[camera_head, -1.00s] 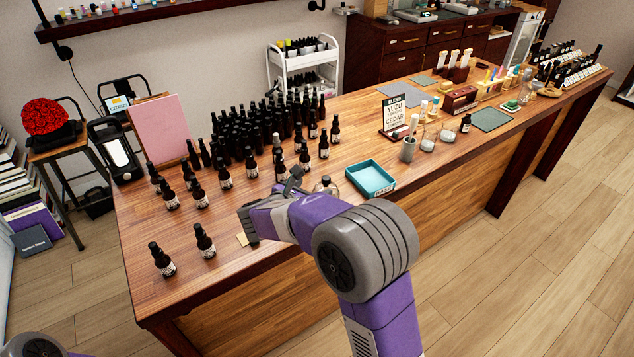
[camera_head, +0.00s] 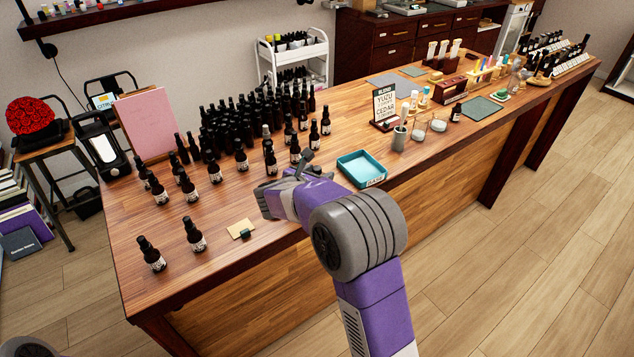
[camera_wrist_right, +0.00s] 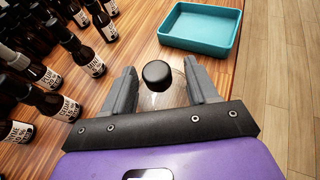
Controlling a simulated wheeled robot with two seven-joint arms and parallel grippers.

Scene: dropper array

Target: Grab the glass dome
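The glass dome shows in the right wrist view as clear glass under a round black knob (camera_wrist_right: 157,75). It stands on the wooden table between the two fingers of my right gripper (camera_wrist_right: 160,70). The fingers are apart, one on each side, with visible space beside the knob. Whether they touch the glass lower down I cannot tell. In the head view my right gripper (camera_head: 286,172) is low over the table, left of the teal tray, and my arm hides the dome. My left gripper is out of view.
The teal tray (camera_head: 361,168) lies just right of the gripper. Dark dropper bottles (camera_head: 270,160) stand close on its left, with many more behind. A small tan card (camera_head: 241,229) lies near the front edge.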

